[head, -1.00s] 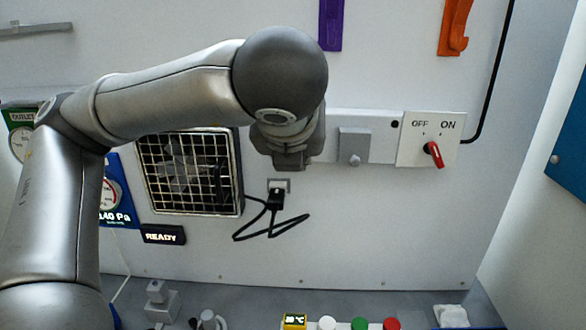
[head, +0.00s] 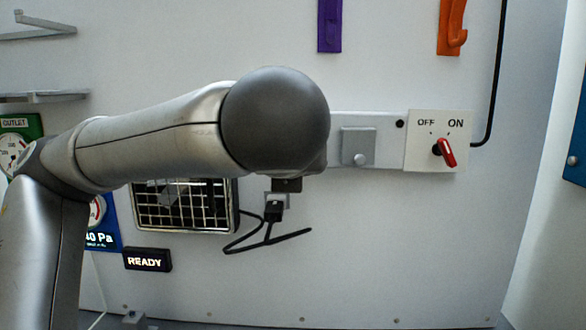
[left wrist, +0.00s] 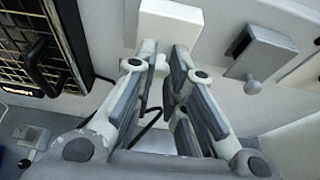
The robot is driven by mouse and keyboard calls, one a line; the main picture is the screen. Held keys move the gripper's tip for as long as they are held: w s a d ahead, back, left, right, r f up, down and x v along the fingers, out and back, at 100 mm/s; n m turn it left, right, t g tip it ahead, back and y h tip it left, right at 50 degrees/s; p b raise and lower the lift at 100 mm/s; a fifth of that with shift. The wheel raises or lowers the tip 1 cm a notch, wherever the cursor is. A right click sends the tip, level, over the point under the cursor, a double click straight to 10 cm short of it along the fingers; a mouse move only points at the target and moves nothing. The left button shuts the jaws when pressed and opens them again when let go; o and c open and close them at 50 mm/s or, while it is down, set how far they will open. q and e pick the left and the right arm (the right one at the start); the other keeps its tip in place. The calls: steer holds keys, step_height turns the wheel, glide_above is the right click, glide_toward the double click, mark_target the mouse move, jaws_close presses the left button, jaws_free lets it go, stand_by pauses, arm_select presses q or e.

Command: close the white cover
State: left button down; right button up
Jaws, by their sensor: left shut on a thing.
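The white cover (left wrist: 170,22) shows as a white block at the top of the left wrist view, right at the fingertips of my left gripper (left wrist: 166,62). The fingers are close together and shut on a part of the cover; the part between them is mostly hidden by the fingers. In the head view my left arm's round grey joint hides the cover and the gripper. My right gripper is in neither view.
A grey cover with a knob (head: 358,147) is right of my arm, beside a red OFF/ON switch (head: 445,152). A fan grille (head: 186,205), a black plug with cable (head: 273,210) and a READY sign (head: 147,260) are below. Purple (head: 329,25) and orange (head: 451,25) hooks hang above.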

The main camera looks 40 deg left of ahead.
arm_select(q)
steer(key=shift+f, duration=0.25)
steer(key=c, duration=1.5)
jaws_free()
steer(key=shift+r, duration=0.1)
steer(key=shift+o, duration=0.4)
steer(key=shift+r, duration=0.1)
steer(key=v, duration=1.2)
